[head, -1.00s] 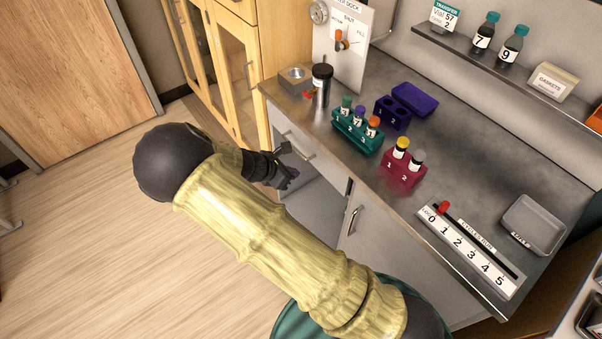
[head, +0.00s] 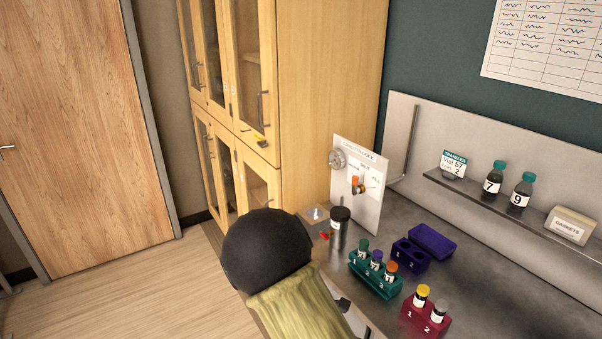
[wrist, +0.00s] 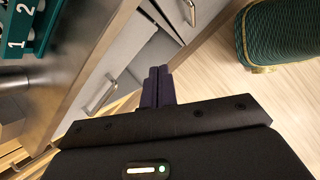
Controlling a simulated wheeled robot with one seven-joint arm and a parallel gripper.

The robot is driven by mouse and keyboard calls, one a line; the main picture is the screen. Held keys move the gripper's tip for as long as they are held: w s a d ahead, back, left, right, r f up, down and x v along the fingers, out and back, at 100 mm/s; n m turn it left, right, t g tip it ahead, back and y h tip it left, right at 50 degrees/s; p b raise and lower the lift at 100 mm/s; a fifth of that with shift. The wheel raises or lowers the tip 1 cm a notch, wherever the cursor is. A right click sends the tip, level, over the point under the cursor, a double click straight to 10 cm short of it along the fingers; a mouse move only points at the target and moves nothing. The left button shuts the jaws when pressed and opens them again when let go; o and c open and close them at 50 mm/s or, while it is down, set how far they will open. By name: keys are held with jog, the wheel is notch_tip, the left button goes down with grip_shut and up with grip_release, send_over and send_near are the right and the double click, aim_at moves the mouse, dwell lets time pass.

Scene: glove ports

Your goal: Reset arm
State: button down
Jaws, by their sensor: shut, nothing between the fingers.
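My gripper (wrist: 158,86) shows in the wrist view, its two dark fingers together with nothing between them. It hangs in front of the grey drawers (wrist: 120,62) of the bench, apart from the bench top. In the head view my arm, in a yellow sleeve with a dark round joint, stands at the lower middle; the gripper itself is out of sight there.
The steel bench (head: 480,300) carries a teal rack (head: 372,282) with several vials, a purple rack (head: 408,258), a crimson rack (head: 424,318) with two vials and a dark-lidded canister (head: 340,226). A wooden cabinet (head: 330,90) stands behind. Open floor (head: 120,290) lies left.

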jog(key=s+d+r+m+y, duration=0.2)
jog(key=s+d+r+m, duration=0.2)
jog(key=s+r+m, duration=0.2)
jog(key=s+d+r+m+y+p, duration=0.1)
jog(key=s+d+r+m+y, duration=0.2)
jog(key=s+r+m, duration=0.4)
jog(key=d+r+m, duration=0.1)
jog(key=m, duration=0.3)
jog(key=shift+s+r+m+t, duration=0.25)
jog(key=shift+r+m+t, duration=0.05)
jog(key=shift+w+d, duration=0.15)
